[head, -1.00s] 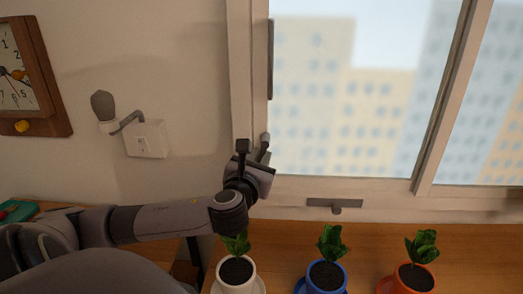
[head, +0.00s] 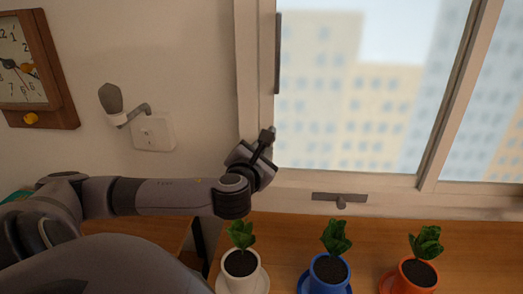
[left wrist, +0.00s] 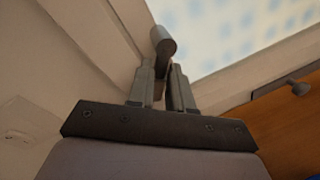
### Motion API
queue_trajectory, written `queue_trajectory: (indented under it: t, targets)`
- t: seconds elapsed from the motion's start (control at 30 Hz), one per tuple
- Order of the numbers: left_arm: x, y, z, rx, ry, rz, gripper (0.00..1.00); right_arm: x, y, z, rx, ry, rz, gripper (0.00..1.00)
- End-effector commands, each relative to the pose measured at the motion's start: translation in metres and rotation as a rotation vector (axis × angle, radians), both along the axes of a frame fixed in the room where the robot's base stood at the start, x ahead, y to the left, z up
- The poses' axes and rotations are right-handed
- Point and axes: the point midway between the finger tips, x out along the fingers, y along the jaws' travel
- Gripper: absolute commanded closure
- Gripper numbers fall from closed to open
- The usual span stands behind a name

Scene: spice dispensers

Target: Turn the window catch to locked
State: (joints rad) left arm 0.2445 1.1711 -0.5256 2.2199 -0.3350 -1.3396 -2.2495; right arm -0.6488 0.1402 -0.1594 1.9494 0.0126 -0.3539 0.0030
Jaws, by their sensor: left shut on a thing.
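The window catch's grey rounded lever (left wrist: 163,42) stands at the lower left corner of the window frame. In the left wrist view it sticks out beyond my fingertips, with its lower part between them. My left gripper (left wrist: 163,85) is shut on it. In the head view my left gripper (head: 264,146) is at that corner and is tilted to the right, covering most of the catch. Which way the catch is turned is hard to tell. My right gripper is not in view.
A grey plate with a small knob (head: 340,199) is on the lower window rail. Potted plants in a white pot (head: 240,277), a blue pot (head: 330,275) and an orange pot (head: 415,277) stand below. A wall crank (head: 152,132) and a clock (head: 40,75) are at left.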

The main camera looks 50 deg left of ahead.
Motion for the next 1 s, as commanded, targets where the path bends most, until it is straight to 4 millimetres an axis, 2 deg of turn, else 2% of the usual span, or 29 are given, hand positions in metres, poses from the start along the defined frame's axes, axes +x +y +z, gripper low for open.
queue_trajectory:
  t: [0.17,0.2,0.27,0.3,0.67,1.0]
  targets:
    - [0.000,0.000,0.001,0.001,-0.004,0.000,1.00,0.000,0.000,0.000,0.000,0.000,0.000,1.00]
    - [0.000,0.000,0.001,0.001,-0.004,0.000,0.77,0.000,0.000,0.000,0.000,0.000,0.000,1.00]
    - [0.000,0.000,0.001,0.001,-0.004,0.000,0.57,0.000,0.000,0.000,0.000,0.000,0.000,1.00]
    - [0.000,0.000,0.001,0.001,-0.004,0.000,0.55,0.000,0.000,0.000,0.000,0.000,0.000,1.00]
    - [-0.004,-0.002,0.001,0.000,-0.002,-0.001,0.55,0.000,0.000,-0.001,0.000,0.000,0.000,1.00]
    - [-0.041,-0.025,0.005,0.000,-0.002,-0.002,0.55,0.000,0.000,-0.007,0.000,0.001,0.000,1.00]
